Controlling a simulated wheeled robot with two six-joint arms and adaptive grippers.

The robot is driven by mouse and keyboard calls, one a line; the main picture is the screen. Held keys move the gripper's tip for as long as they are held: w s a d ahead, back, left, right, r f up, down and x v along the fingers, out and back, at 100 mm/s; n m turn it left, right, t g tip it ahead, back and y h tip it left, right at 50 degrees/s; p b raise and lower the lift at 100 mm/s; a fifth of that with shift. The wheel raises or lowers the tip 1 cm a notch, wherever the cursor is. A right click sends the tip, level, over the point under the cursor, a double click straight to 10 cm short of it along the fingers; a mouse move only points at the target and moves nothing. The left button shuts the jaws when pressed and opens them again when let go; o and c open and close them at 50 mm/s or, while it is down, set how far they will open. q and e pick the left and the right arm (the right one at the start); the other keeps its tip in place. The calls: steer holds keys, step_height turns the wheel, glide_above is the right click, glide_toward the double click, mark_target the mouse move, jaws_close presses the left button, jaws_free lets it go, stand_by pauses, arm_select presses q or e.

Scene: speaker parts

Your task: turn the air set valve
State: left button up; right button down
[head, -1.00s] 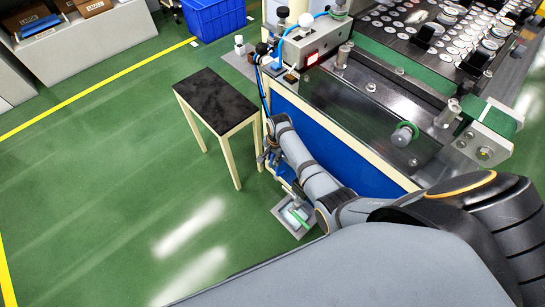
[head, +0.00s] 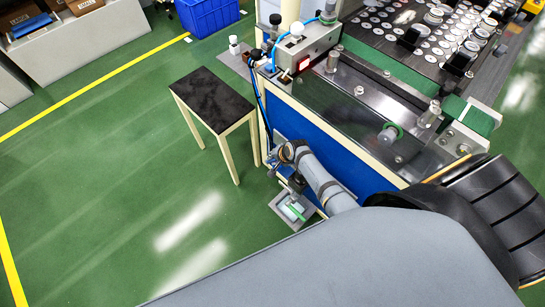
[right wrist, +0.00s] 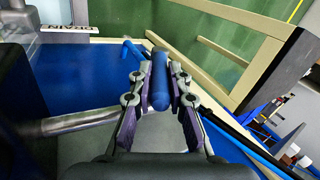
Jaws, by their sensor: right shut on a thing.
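The blue valve handle (right wrist: 160,78) is an upright rounded bar in the middle of the right wrist view. My right gripper (right wrist: 160,85) is shut on it, with one jointed finger on each side. In the head view my right gripper (head: 273,160) is small and low beside the machine's blue side panel, near its left corner. The handle is too small there to make out, and the valve body is hidden. My left gripper is in neither view.
A small black-topped stool (head: 213,98) stands just left of the gripper. The machine (head: 350,115) with its blue side is close to my arm. A blue crate (head: 208,15) stands at the back. Open green floor (head: 110,190) lies to the left.

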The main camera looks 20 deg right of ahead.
steer(key=c, duration=1.3)
jaws_free()
steer(key=v, duration=1.2)
